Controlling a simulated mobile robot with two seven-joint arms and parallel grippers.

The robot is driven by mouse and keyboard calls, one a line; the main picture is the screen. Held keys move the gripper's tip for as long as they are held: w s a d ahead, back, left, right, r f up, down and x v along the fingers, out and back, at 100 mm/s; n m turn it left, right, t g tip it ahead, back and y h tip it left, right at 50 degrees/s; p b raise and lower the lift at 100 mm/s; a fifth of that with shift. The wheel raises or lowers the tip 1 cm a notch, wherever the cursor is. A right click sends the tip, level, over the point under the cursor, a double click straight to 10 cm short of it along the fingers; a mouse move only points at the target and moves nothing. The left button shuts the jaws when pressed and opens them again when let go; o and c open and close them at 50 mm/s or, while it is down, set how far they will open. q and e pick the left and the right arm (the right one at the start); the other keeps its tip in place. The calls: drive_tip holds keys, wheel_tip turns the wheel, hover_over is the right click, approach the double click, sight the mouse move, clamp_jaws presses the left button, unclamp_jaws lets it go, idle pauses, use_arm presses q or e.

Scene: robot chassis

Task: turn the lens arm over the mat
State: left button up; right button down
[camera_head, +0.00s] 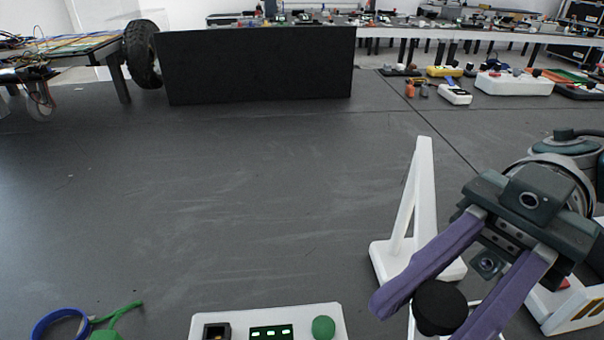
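My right gripper (432,316) reaches in from the right with two purple fingers. A black round knob-like piece (440,307) lies between the fingers, close to both. I cannot tell whether they press on it. Thin white parts show beside and under this piece, cut off by the bottom edge. A white upright stand (418,200) with a flat foot rises just behind the left finger. I cannot make out a lens or a mat for certain. My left gripper is not in view.
A white box (270,319) with a green button and lit display sits at the bottom middle. A blue ring (58,324) and green piece (118,320) lie bottom left. A black panel (255,65) stands at the back. The grey surface between is clear.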

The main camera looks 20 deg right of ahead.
drive_tip(key=shift+s+d+g, duration=0.15)
drive_tip(key=shift+g, duration=0.15)
drive_tip(key=c, duration=1)
unclamp_jaws()
drive_tip(key=o, duration=0.3)
drive_tip(key=shift+s+d, duration=0.1)
drive_tip(key=shift+d, duration=0.05)
drive_tip(key=shift+o, duration=0.5)
